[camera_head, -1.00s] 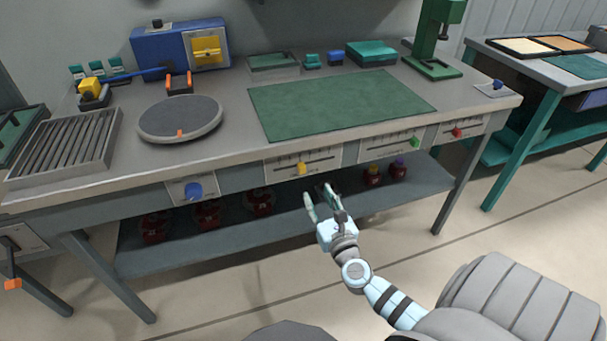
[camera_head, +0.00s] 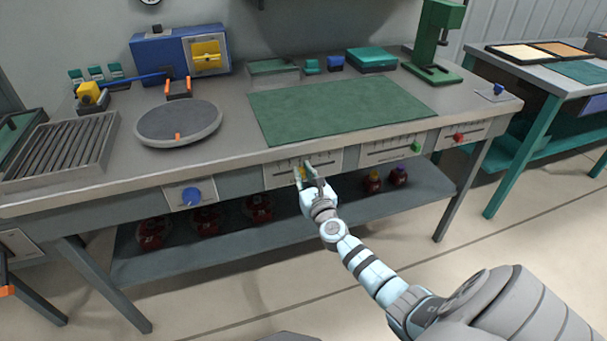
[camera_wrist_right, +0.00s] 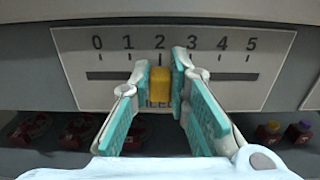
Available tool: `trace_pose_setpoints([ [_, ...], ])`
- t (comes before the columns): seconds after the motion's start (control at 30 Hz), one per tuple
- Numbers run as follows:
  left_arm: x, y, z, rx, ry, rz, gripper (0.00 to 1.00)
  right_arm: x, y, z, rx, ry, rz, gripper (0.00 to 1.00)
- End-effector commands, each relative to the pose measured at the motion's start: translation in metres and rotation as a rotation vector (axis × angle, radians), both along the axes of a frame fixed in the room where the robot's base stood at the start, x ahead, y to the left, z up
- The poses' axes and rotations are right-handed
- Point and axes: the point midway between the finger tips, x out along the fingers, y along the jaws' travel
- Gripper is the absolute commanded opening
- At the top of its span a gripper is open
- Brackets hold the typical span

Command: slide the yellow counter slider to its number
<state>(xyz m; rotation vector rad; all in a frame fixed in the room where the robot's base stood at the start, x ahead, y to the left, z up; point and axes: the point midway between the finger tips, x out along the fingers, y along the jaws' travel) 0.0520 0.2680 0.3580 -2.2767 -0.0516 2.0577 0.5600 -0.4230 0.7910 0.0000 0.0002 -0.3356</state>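The yellow counter slider (camera_wrist_right: 160,86) sits at the 2 on its white scale plate (camera_wrist_right: 240,92), which is numbered 0 to 5. In the head view the plate (camera_head: 330,160) is on the bench front. My right gripper (camera_wrist_right: 161,68) has one finger on each side of the slider, with narrow gaps seeming to show beside it. The gripper (camera_head: 305,173) also shows in the head view, reaching the plate from below. The lettering under the slider is partly hidden by the fingers.
Right along the bench front are plates with a green slider (camera_head: 416,147) and a red slider (camera_head: 458,138). A blue knob (camera_head: 191,197) is to the left. Red containers (camera_head: 258,208) stand on the shelf below. The space before the bench is open floor.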

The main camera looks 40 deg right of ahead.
Motion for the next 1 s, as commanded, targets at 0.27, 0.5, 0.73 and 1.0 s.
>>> trace_pose_setpoints([
  [0.27,0.000,0.000,0.000,0.000,0.001,0.000,0.40,0.000,0.000,0.000,0.000,0.000,0.000,0.00],
  [0.5,-0.001,0.000,0.004,0.000,0.001,0.000,0.40,0.008,0.024,0.000,0.006,-0.001,0.000,0.00],
  [0.73,-0.001,0.000,0.005,0.000,0.001,0.000,0.40,0.020,0.059,-0.001,0.004,0.001,0.001,0.00],
  [1.0,-0.001,0.000,0.004,0.000,0.001,0.000,0.40,0.022,0.064,-0.001,0.003,0.001,0.006,0.00],
])
